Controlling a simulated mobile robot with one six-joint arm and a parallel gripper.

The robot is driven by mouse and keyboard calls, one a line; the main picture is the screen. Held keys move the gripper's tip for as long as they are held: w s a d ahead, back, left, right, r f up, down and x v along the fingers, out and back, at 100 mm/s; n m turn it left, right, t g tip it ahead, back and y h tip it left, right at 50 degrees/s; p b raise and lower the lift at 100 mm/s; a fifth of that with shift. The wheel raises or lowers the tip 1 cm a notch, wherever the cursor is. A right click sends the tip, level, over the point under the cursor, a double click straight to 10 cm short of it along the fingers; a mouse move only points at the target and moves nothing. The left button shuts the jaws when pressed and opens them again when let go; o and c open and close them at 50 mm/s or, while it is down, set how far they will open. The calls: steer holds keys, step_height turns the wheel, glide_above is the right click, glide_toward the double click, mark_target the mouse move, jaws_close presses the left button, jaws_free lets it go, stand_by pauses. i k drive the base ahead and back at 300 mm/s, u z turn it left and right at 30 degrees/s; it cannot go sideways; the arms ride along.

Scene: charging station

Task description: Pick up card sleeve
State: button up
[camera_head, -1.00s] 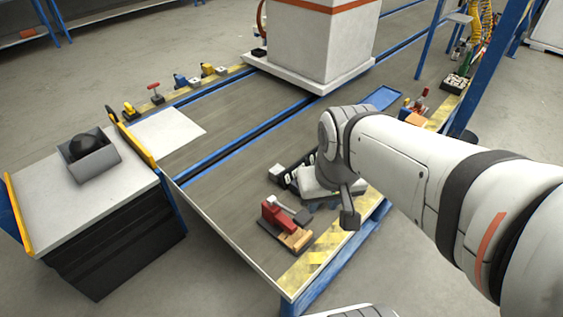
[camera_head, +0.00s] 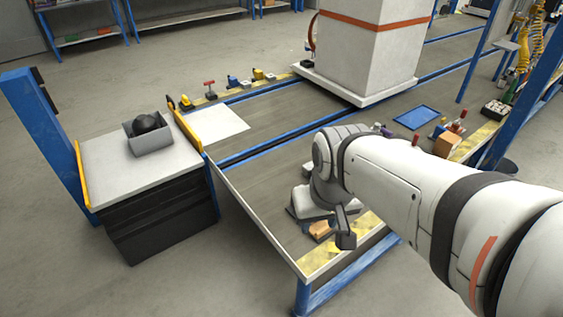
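I cannot tell for sure which thing is the card sleeve. A flat blue rectangle (camera_head: 416,117) lies on the grey station bench, beyond my arm. A flat white sheet (camera_head: 218,125) lies on the bench at the left. My gripper (camera_head: 344,238) is at the end of my white arm, over the near right part of the bench. Its fingers are small, dark and seen at an angle, so open or shut does not show. An orange-brown block (camera_head: 320,231) shows just left of the gripper. My arm hides the bench behind it.
A grey box with a black round thing (camera_head: 147,133) stands on the side cabinet (camera_head: 136,165) at the left. A big white column (camera_head: 370,45) stands at the back. Small tools line the far edge (camera_head: 209,88). A blue post (camera_head: 525,85) rises at right.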

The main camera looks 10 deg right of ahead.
mark_target(319, 224)
steer(key=u, duration=3)
steer(key=k, duration=2.35)
steer(key=z, duration=1.5)
steer(key=i, duration=1.05)
steer(key=z, duration=0.1)
